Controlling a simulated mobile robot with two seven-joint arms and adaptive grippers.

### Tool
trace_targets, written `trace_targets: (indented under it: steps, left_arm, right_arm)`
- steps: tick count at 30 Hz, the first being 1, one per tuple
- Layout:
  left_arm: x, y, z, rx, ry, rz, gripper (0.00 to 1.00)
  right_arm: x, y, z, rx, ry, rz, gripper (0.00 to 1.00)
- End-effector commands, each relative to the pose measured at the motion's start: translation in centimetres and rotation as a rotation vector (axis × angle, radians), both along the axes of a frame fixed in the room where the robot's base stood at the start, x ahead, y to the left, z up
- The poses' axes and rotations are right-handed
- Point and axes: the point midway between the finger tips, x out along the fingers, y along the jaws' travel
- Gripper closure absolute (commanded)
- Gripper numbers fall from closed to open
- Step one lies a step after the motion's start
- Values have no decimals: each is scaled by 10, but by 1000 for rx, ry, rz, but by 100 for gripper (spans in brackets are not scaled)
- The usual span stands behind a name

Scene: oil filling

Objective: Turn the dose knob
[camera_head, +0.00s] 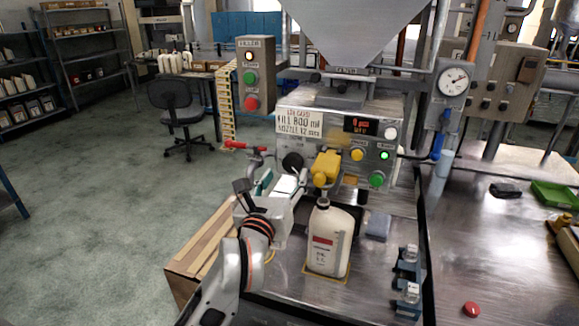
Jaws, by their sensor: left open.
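The black dose knob (292,162) sits at the left of the filling machine's front panel (385,118), beside a yellow part over the nozzle. My left gripper (283,183) is open, just below and in front of the knob. I cannot tell whether a fingertip touches the knob. The panel has a small lit display (361,126) and a label reading about 800 ml. My right gripper is not in view.
A white oil bottle (330,240) stands upright below the yellow nozzle part (326,168). A control box (250,80) with green and red buttons stands to the left. Clamps (407,275) sit right of the bottle.

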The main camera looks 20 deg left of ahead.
Motion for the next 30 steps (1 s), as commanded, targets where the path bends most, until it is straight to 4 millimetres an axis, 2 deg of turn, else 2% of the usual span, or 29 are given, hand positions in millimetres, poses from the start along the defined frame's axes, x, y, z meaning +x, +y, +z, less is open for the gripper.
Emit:
trace_targets:
  steps: [3, 9, 20, 24, 25, 30]
  left_arm:
    - [20, 1, 1, -1, 0, 2, 49]
    - [41, 2, 1, 1, -1, 1, 49]
    - [47, 2, 0, 1, -1, 1, 49]
    - [47, 2, 0, 1, -1, 1, 82]
    - [47, 2, 0, 1, -1, 1, 87]
    - [47, 2, 0, 0, -1, 1, 87]
  right_arm:
    - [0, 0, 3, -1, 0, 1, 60]
    - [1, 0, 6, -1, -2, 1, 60]
    - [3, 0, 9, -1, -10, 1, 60]
    - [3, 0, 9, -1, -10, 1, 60]
    - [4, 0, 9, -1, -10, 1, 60]
    - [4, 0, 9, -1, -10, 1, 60]
